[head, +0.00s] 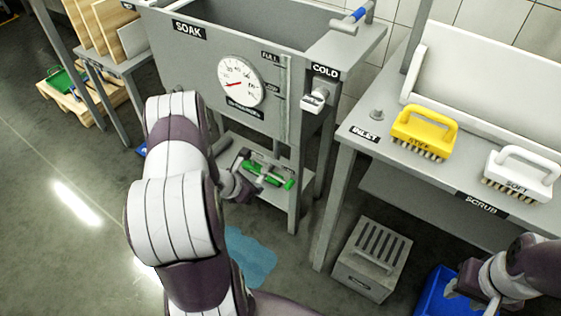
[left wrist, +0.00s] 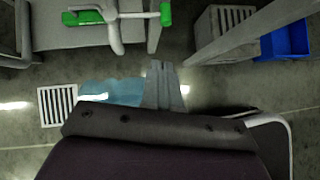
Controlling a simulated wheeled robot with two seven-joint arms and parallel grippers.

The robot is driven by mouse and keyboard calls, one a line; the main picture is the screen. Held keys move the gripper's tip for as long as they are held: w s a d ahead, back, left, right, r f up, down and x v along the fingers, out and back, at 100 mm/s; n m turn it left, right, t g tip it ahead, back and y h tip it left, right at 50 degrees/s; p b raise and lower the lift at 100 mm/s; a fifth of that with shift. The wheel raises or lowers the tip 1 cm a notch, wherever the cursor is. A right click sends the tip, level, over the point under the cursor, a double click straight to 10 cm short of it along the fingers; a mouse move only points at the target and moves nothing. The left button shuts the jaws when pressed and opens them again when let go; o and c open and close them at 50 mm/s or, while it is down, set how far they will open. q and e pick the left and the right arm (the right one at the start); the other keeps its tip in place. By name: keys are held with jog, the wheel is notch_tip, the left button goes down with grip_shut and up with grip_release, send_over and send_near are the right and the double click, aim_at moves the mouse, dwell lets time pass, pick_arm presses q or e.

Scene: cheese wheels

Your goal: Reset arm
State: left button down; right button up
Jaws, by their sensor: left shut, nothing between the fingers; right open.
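My left arm reaches in from the lower left of the head view and bends in front of the soak tank. My left gripper (head: 243,187) is partly hidden at its end, close to a green-handled fitting (head: 268,178) under the tank. In the left wrist view the left gripper's fingers (left wrist: 162,80) are together with nothing between them. The green-handled fitting (left wrist: 118,17) is beyond them at the top, apart from them. My right gripper (head: 474,290) is open at the lower right of the head view, close to a blue bin.
The grey soak tank (head: 190,55) has a dial. The scrub table (head: 375,140) holds yellow (head: 424,128) and white (head: 520,170) brushes. Below are a slotted grey box (head: 372,262), the blue bin (head: 430,295) and a blue puddle (head: 250,258). Open floor lies left.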

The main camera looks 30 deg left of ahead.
pick_arm(q)
jog(key=shift+f, duration=0.1)
jog(key=s+d+r+m+g, duration=0.4)
jog(key=s+d+r+m, duration=0.2)
jog(key=m, duration=0.7)
jog(key=s+d+r+m+g, duration=0.4)
jog(key=s+d+r+m, duration=0.15)
jog(key=m, duration=0.85)
jog(key=d+r+m+t+y+p, duration=0.25)
jog(key=d+r+m, duration=0.3)
jog(key=r, duration=0.35)
notch_tip(320, 180, up, 26)
jog(key=w+p, duration=0.1)
jog(key=p, duration=2.5)
jog(key=shift+a+f, duration=0.2)
jog(key=shift+a, duration=0.05)
jog(key=c, duration=1.8)
grip_release()
jog(key=shift+g, duration=0.25)
